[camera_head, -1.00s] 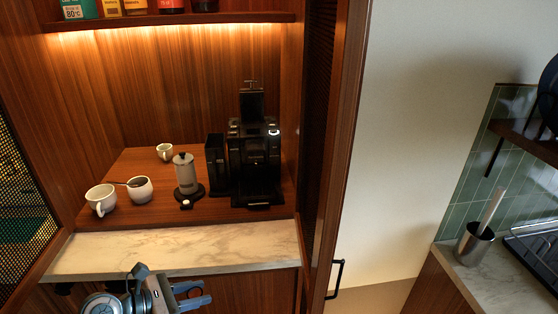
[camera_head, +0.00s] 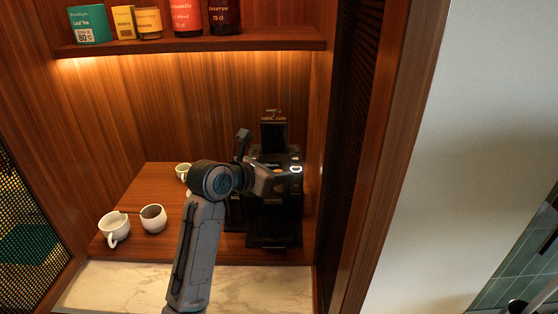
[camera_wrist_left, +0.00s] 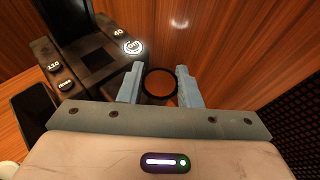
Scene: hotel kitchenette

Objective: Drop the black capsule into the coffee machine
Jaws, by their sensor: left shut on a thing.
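The black coffee machine (camera_head: 276,226) stands at the right of the wooden niche, with a dark part (camera_head: 274,135) standing up at its back. In the left wrist view its top (camera_wrist_left: 97,58) shows lit buttons and a dark slot. My left gripper (camera_head: 282,176) is over the machine's upper part. In the left wrist view its two blue-grey fingers are shut on a round, dark-rimmed capsule (camera_wrist_left: 160,83) with a brownish face, beside the machine's top in the picture. The capsule is hidden in the head view. My right gripper is not in view.
A white cup (camera_head: 115,230), a white bowl (camera_head: 153,219) and a small cup (camera_head: 183,172) stand left of my arm. A shelf (camera_head: 190,42) with tins and jars hangs above. A dark mesh panel (camera_head: 353,150) borders the right side.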

